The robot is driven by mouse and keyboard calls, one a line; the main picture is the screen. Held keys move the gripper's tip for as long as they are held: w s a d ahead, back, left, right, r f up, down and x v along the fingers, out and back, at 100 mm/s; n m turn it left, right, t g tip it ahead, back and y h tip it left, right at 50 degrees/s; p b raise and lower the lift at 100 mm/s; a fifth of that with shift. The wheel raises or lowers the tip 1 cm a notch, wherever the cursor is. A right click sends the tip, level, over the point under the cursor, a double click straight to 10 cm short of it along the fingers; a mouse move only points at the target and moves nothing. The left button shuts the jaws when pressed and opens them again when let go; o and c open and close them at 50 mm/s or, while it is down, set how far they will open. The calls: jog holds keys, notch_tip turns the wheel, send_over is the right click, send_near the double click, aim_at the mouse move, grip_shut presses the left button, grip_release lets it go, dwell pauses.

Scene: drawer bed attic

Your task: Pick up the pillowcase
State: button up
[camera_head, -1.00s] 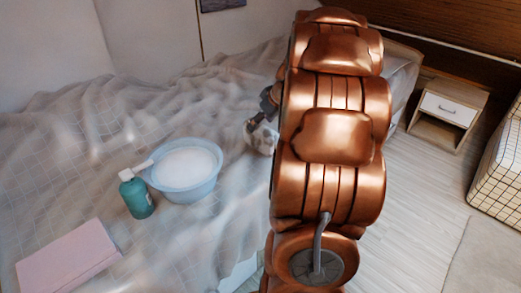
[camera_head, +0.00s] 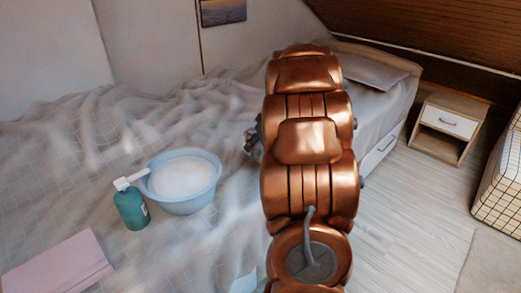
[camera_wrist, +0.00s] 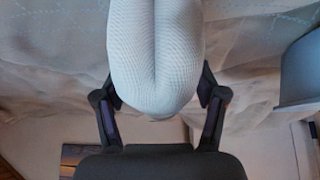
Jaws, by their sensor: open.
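A pale, ribbed-weave cloth bundle (camera_wrist: 155,50), rounded and with a crease down its middle, fills the upper centre of the wrist view. It looks like the pillowcase, folded or rolled, but I cannot be sure. My gripper (camera_wrist: 158,92) is open, with one finger on each side of the bundle. The fingertips are hidden behind it, so I cannot tell whether they touch it. In the head view, my gripper (camera_head: 252,138) shows only in part at the left edge of my arm, over the bed, and the bundle is mostly hidden there.
A blue basin (camera_head: 185,205) with white contents, a green pump bottle (camera_head: 131,208) and a flat pink item (camera_head: 58,265) lie on the rumpled bed cover (camera_head: 60,150). A pillow (camera_head: 372,72) is at the bed's far end. A nightstand (camera_head: 432,145) stands right, beyond clear floor.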

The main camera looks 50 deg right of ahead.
grip_shut()
dwell(0.6)
jog(key=shift+r+p, duration=0.8)
jog(key=shift+r, duration=1.1)
jog(key=s+a+r+p, duration=0.1)
jog(key=s+a+p, duration=0.1)
jog(key=s+a, duration=0.7)
jog(key=s, duration=0.3)
jog(key=shift+s, duration=0.2)
jog(key=c, duration=0.8)
grip_release()
jog(key=shift+s+a+r, duration=0.1)
jog(key=shift+s+a, duration=0.05)
jog(key=shift+s, duration=0.15)
jog(key=shift+c, duration=0.4)
